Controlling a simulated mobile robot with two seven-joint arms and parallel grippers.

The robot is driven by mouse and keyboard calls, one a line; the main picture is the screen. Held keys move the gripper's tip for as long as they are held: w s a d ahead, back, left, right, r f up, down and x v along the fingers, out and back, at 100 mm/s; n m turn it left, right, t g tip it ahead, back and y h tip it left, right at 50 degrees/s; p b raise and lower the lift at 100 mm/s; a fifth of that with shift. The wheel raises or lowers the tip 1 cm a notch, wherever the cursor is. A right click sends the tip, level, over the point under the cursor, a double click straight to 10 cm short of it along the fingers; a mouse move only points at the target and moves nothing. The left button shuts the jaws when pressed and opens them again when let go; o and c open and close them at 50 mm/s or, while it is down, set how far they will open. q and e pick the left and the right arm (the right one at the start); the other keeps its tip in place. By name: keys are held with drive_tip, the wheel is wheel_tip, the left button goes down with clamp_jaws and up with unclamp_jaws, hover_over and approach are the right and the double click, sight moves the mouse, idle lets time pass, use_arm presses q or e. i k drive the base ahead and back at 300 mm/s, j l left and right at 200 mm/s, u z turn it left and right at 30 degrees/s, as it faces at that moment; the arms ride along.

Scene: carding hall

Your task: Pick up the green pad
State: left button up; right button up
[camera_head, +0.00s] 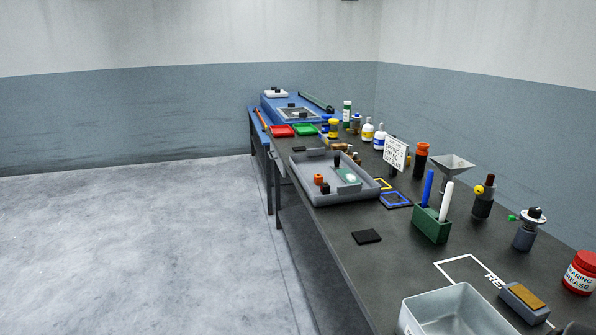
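Two flat green things could be the green pad. One is a bright green, flat rectangular piece (304,130) at the far end of the bench, beside a red one; it may be a shallow tray. The other is a small dull green piece (346,175) inside the grey tray (345,197), with a pale round thing on or against it. Both are too small to tell for certain. Neither of my grippers is in view.
The dark bench (335,225) runs along the right. A green pen holder (431,226), a black square pad (366,237), a grey bin (450,312), a red grease jar (580,273) and several bottles stand on it. The floor (130,240) at left is clear.

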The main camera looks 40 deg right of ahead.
sight(349, 178)
drive_tip(key=i+z, duration=0.45)
drive_tip(key=i+j+z, duration=0.2)
drive_tip(key=i+z, duration=0.25)
drive_tip(key=i+j+z, duration=0.45)
drive_tip(key=i+l, duration=0.05)
drive_tip(key=i, duration=0.05)
